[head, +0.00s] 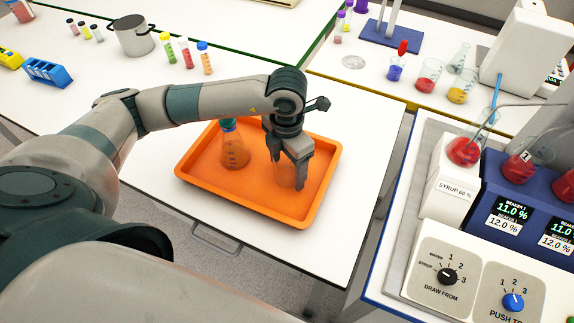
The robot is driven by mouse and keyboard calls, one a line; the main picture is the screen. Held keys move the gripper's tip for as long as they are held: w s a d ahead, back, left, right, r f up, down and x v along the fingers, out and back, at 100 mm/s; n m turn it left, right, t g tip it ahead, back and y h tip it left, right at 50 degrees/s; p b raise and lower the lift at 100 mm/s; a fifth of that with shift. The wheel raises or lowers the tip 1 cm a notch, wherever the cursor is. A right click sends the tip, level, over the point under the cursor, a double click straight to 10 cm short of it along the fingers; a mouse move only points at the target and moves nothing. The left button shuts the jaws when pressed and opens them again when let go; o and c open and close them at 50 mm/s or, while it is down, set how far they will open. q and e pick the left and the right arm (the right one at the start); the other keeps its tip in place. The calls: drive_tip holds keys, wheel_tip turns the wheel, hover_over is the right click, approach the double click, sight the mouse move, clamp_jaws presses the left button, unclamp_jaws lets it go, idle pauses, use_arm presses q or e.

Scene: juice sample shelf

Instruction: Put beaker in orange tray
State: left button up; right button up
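My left gripper (288,170) points down over the right half of the orange tray (258,208). A conical flask (235,152) with a dark green top stands in the tray left of the gripper. My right gripper is not in view.
The tray lies on a white table (350,150). Flasks with coloured liquid (428,76) stand at the back right. A dispenser with knobs (448,276) stands at the right.

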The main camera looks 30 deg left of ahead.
use_arm(q)
drive_tip(key=shift+r, duration=0.1)
drive_tip(key=shift+r, duration=0.3)
wheel_tip(320, 180, up, 12)
drive_tip(key=b, duration=0.2)
drive_tip(key=shift+f, duration=0.2)
idle(0.6)
